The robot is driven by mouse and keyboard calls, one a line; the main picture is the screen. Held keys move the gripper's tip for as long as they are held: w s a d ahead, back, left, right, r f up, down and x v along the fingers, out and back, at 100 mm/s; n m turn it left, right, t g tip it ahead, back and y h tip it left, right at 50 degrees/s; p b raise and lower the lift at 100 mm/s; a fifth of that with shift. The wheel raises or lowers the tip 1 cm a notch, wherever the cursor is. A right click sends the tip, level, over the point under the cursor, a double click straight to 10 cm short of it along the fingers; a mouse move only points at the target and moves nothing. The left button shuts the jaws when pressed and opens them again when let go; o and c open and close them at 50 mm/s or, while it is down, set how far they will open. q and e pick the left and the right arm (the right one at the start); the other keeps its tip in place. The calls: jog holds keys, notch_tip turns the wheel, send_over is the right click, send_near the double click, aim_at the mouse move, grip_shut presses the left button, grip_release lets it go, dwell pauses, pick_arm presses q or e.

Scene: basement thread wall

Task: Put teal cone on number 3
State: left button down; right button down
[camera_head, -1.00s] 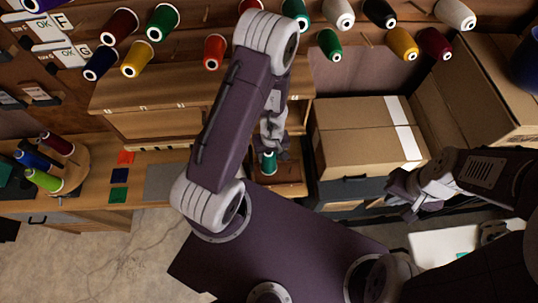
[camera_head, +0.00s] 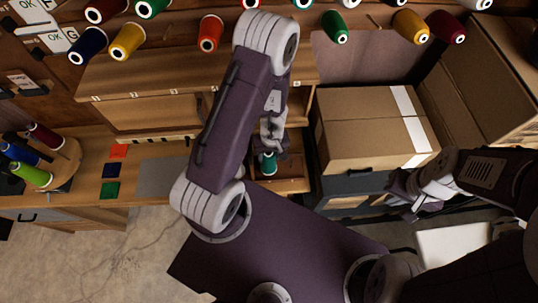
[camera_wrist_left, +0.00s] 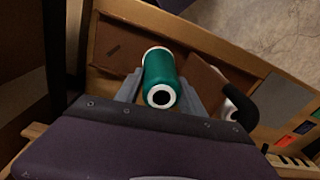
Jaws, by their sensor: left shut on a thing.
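The teal cone (camera_head: 268,163) is held in my left gripper (camera_head: 270,148), below the wooden shelf unit in the head view. In the left wrist view the teal cone (camera_wrist_left: 160,78) sits between the two grey fingers, its white end with a dark hole facing the camera. It is in front of a wooden drawer or tray (camera_wrist_left: 215,45). My right gripper (camera_head: 408,205) is at the right, away from the cone; its finger opening is unclear. Small white tags run along the shelf edge (camera_head: 135,95), too small to read, so I cannot pick out number 3.
Several coloured thread cones hang on the wall (camera_head: 127,40). A wooden spool stand (camera_head: 66,165) and colour swatches (camera_head: 112,171) are on the left bench. Cardboard boxes (camera_head: 365,125) stand at the right. Concrete floor (camera_head: 130,255) is open at lower left.

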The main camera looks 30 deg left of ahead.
pick_arm(q)
jog(key=shift+f, duration=0.1)
dwell(0.3)
jog(key=shift+f+b, duration=0.3)
jog(key=shift+b, duration=0.05)
jog(key=shift+r, duration=0.1)
jog(key=c, duration=0.6)
grip_release()
jog(key=shift+c, duration=0.2)
notch_tip(320, 180, up, 9)
jog(key=p, duration=0.9)
jog(key=shift+d+p, duration=0.3)
